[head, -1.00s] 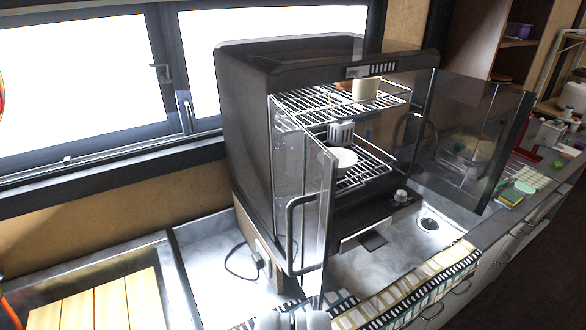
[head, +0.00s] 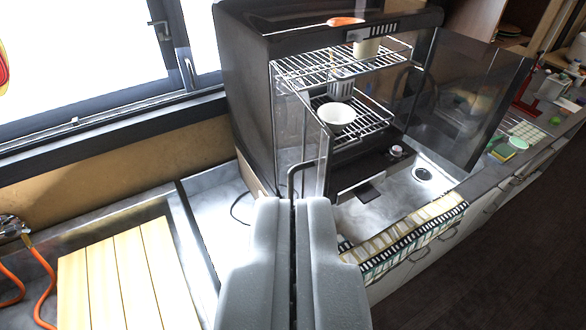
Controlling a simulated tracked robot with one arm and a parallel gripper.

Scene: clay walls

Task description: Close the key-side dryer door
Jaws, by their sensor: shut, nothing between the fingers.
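The dryer (head: 243,85) is a dark cabinet with wire racks (head: 310,65) inside, and it stands on the counter. Its left glass door (head: 319,160) stands open toward me, with a dark curved handle (head: 291,175). Its right glass door (head: 470,100) is swung open to the right. I cannot tell from the picture which door is the key-side one. My gripper (head: 292,203) is shut and empty at the bottom centre. Its tips appear just in front of the left door's handle and hide the lower part of the handle and door; contact is unclear.
A white bowl (head: 337,116) and a cup sit on the racks. An orange item (head: 346,21) lies on top of the dryer. A striped towel (head: 405,240) lies along the counter front. A sink with wooden slats (head: 122,280) is at left. A green sponge (head: 503,151) lies at right.

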